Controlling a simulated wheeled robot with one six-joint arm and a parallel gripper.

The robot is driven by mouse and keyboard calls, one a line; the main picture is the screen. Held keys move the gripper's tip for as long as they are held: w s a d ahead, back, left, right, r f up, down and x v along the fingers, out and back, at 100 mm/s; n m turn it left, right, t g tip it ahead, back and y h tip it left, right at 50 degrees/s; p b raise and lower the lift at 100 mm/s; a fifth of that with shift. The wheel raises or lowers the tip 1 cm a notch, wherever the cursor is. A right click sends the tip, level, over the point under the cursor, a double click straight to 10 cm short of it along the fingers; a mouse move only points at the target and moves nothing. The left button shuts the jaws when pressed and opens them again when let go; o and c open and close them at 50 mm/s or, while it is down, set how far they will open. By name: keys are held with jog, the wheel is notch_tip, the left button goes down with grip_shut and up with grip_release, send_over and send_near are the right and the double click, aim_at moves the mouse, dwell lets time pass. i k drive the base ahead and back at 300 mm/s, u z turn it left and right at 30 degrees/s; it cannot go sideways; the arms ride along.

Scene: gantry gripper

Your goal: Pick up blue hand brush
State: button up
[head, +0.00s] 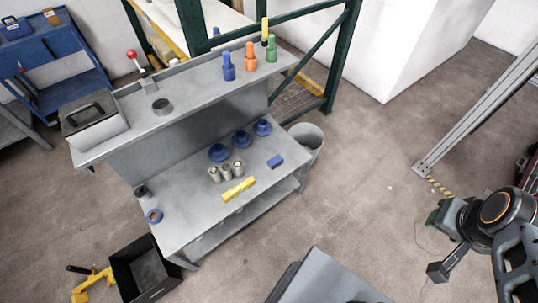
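A small blue block-shaped thing (275,161) lies on the grey bench's lower worktop (190,215), near its right end. It may be the blue hand brush, but it is too small for me to make out bristles. Several round blue pieces (219,153) stand to its left and behind it. My arm is at the right edge of the head view, with my gripper (437,271) above the floor, far from the bench. The gripper's fingers are too small and dark to tell open from shut.
A yellow bar (238,189) and small metal cylinders (226,172) lie near the blue block. The raised shelf (190,108) holds coloured bottles (229,67) and a grey box (93,121). A grey bin (307,143) stands beside the bench. Open floor lies between bench and arm.

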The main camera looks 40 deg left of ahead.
aim_at(277, 160)
jog(key=u, duration=0.75)
jog(key=i, duration=0.8)
jog(key=u, duration=1.3)
jog(key=i, duration=0.3)
jog(key=u, duration=0.2)
